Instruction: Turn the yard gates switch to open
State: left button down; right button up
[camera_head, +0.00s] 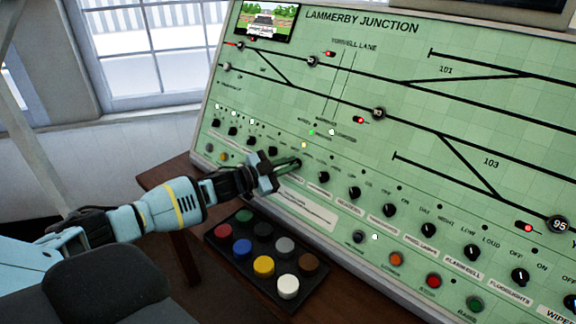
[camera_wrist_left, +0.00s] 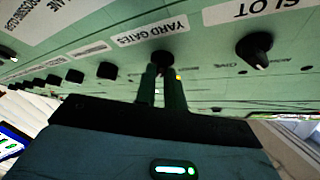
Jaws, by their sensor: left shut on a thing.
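A green control panel (camera_head: 470,130) headed LAMMERBY JUNCTION carries a row of black knobs. In the left wrist view the yard gates switch, a small black knob (camera_wrist_left: 162,57), sits beside its white YARD GATES label (camera_wrist_left: 152,32). My left gripper (camera_head: 291,163) reaches the panel from the left. In the left wrist view its two narrow dark fingers (camera_wrist_left: 162,78) are shut on that knob. The fingers hide much of the knob, so I cannot tell which way it points. My right gripper is not in view.
The SLOT knob (camera_wrist_left: 254,50) stands close beside the fingers. Several more knobs, such as this one (camera_head: 355,193), and coloured buttons, such as an orange one (camera_head: 396,259), line the panel. A dark tray (camera_head: 262,283) of coloured discs lies on the wooden desk below the arm.

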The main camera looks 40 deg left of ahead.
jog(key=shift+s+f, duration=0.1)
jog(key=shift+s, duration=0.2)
pick_arm(q)
jog(key=c, duration=1.5)
grip_release()
jog(key=v, duration=0.7)
jog(key=shift+s+a+r, duration=0.1)
jog(key=shift+s, duration=0.25)
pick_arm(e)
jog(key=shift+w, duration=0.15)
